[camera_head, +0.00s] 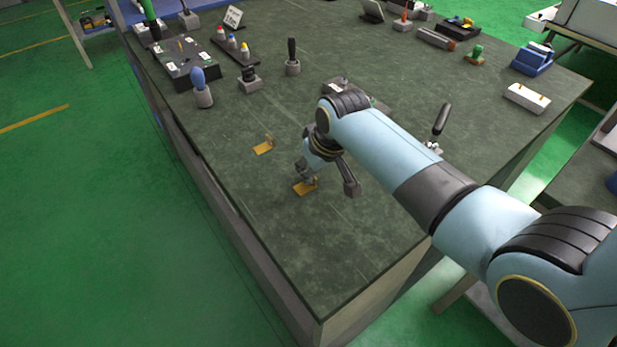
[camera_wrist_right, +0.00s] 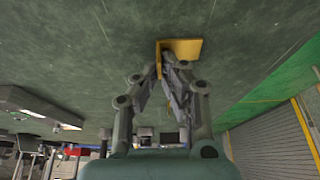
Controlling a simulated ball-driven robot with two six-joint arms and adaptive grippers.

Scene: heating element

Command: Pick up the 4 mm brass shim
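Two brass shims, each a flat plate with an upright tab, show in the head view: one (camera_head: 263,148) farther back and one (camera_head: 303,189) nearer the front. I cannot read which is the 4 mm one. My right gripper (camera_head: 309,178) is at the nearer shim, partly hidden by its own links. In the right wrist view, the fingertips (camera_wrist_right: 161,68) close in on both sides of that shim's tab, with its plate (camera_wrist_right: 183,48) beyond them. The fingers look shut on the tab. The plate appears to be at the table surface. My left gripper is not in view.
The dark green table (camera_head: 235,190) is bare around the shims, with its left edge close by. A blue-handled tool (camera_head: 199,86) and a black-handled tool (camera_head: 292,58) stand in holders farther back. A black block (camera_head: 186,66) is at the back left, a white block (camera_head: 527,98) at the right.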

